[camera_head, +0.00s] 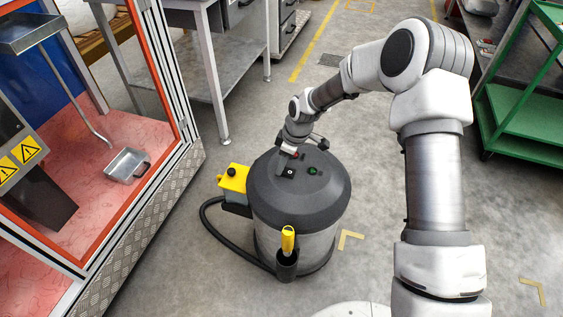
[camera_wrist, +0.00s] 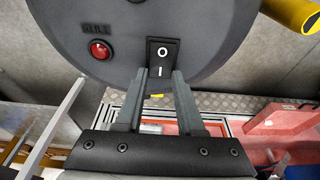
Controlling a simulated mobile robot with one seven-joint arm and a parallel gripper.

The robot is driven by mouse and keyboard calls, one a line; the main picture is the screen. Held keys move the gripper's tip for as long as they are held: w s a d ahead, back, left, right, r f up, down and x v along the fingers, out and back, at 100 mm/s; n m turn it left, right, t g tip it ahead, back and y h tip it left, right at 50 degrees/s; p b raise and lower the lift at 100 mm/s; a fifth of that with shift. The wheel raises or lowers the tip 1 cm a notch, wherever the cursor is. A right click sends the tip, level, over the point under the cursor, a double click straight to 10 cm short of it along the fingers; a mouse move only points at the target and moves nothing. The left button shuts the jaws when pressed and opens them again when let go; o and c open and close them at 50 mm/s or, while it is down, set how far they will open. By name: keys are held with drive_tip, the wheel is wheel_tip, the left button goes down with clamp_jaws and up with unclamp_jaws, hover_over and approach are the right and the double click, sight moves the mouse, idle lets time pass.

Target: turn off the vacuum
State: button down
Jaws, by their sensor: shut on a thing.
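The vacuum (camera_head: 325,195) is a round drum with a dark grey lid, standing on the floor in the middle of the head view. Its black rocker switch (camera_wrist: 163,52), marked O and I, is on the lid in the wrist view. The O is nearer the lid's middle; the I is at the fingers. My gripper (camera_wrist: 163,76) has its two fingertips at either side of the switch's I end, shut on it with a gap between the fingers. In the head view my gripper (camera_head: 289,157) reaches down to the lid. Which way the rocker is tipped is hard to tell.
A yellow box (camera_head: 233,178), a black hose (camera_head: 225,240) and a yellow-handled tool (camera_head: 288,240) are at the drum's side. A framed enclosure (camera_head: 170,190) stands left, a green cart (camera_head: 520,110) right.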

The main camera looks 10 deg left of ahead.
idle(0.3)
drive_tip(key=c, duration=0.5)
unclamp_jaws()
drive_tip(key=p+v, duration=0.5)
drive_tip(key=v, duration=1.2)
drive_tip(key=shift+d+r+p, duration=0.2)
drive_tip(key=shift+p, duration=0.1)
